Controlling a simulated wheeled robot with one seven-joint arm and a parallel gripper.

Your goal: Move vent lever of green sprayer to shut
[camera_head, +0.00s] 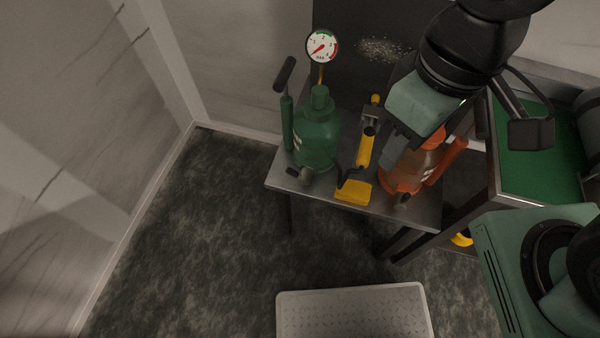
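The green sprayer (318,145) stands upright on the left of a small metal table. A dark-handled pump (287,105) is at its left side, and a grey fitting (302,178) is low at its front. I cannot make out clearly which part is its vent lever or how that is set. My gripper (392,152) points down from the upper right, to the right of the green sprayer and apart from it. It overlaps part of the orange sprayer (399,180) in the picture. Its fingertips are too unclear to show whether they are open.
A yellow tool (364,153) with a yellow foot (353,191) stands between the sprayers. A round gauge (322,46) rises behind the green one. The metal table (421,213) has little bare top. A pale textured platform (352,312) lies in front; dark floor is free at left.

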